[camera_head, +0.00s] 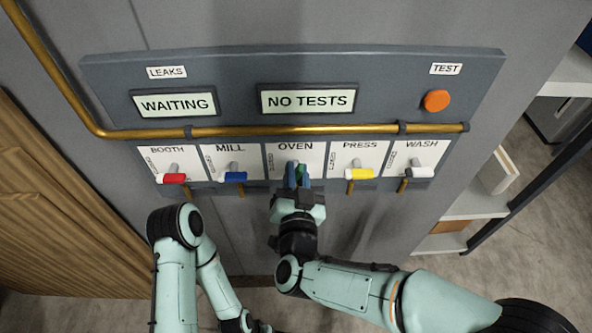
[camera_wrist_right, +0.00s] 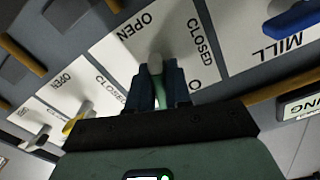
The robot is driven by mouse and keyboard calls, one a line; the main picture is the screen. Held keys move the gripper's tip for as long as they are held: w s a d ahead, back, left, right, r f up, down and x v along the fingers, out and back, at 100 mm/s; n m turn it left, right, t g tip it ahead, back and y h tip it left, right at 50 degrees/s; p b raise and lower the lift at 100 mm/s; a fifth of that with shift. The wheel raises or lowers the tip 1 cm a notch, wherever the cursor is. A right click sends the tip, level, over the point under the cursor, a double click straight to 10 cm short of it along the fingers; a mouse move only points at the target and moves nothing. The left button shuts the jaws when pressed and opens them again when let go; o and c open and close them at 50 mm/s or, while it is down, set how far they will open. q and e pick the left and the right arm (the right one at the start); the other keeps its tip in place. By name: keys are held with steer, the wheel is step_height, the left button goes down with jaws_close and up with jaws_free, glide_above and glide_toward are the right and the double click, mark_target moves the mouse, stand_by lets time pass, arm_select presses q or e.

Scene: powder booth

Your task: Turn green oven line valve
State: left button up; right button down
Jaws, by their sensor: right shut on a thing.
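The green oven line valve handle (camera_head: 301,170) is on the white OVEN plate (camera_head: 284,153), in the middle of the valve row. My right gripper (camera_head: 297,177) is shut on it and hides much of it in the head view. In the right wrist view the green handle (camera_wrist_right: 161,97) sits between the blue fingers of the right gripper (camera_wrist_right: 158,90), below its grey hub (camera_wrist_right: 155,64). The OPEN and CLOSED marks show on either side of the hub. My left arm is low in the head view; its gripper end (camera_head: 246,323) is small and partly cut off.
Red (camera_head: 174,178), blue (camera_head: 235,177), yellow (camera_head: 359,174) and white (camera_head: 422,172) valve handles flank the oven valve. A brass pipe (camera_head: 235,131) runs above the plates. An orange button (camera_head: 436,100) is upper right.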

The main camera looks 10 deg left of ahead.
steer(key=shift+n+p, duration=0.6)
steer(key=shift+n, duration=1.3)
steer(key=shift+f, duration=0.1)
steer(key=c, duration=1.2)
jaws_free()
steer(key=shift+o, duration=0.2)
steer(key=b+v, duration=0.3)
steer(key=v, duration=1)
steer(key=shift+s, duration=0.2)
